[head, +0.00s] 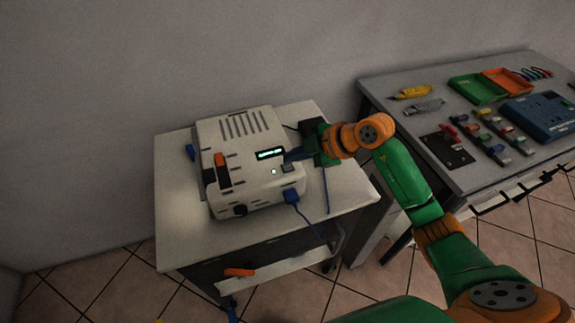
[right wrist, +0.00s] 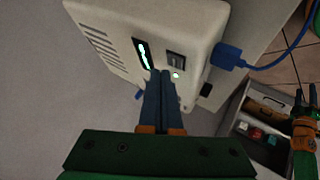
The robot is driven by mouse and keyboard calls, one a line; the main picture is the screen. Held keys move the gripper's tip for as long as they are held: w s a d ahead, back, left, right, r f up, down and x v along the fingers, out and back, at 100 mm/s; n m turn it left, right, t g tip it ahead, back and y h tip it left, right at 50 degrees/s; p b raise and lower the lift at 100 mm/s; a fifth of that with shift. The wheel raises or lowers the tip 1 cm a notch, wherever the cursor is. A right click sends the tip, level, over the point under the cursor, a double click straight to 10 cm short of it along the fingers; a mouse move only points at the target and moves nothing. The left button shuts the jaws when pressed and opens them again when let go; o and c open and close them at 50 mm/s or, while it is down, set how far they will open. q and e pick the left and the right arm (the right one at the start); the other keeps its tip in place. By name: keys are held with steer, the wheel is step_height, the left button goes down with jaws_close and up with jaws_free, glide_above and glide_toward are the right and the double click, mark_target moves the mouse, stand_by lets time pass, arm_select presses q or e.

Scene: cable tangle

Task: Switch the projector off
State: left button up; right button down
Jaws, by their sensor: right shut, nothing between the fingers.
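The projector (head: 240,130) is a white box with vents on a small table. Its front has a lit green display (head: 269,154), which also glows in the right wrist view (right wrist: 143,53). Beside the display is a dark rocker switch (right wrist: 176,60), with a small lit lamp near it. My right gripper (head: 287,157) is shut and empty, its blue fingertips (right wrist: 160,75) at the front panel by the display and switch. I cannot tell if they touch. What looks like my left gripper (right wrist: 299,94) shows small at the right wrist view's edge; its jaws are unclear.
A blue plug (head: 291,197) with a cable sits low on the projector's front. Below is an open drawer (right wrist: 262,127) holding small coloured blocks. A bench (head: 380,85) at the right carries trays, tools and a blue box (head: 540,115). A wall stands behind.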

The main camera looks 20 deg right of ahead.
mark_target(293, 167)
steer(key=shift+f, duration=0.4)
steer(key=shift+f, duration=0.4)
stand_by(0.5)
steer(key=shift+r, duration=0.1)
steer(key=shift+r+p, duration=0.7)
steer(key=shift+p, duration=0.1)
step_height(293, 167, up, 5)
steer(key=p, duration=0.5)
steer(key=shift+r+p, duration=0.15)
steer(key=shift+p, duration=0.25)
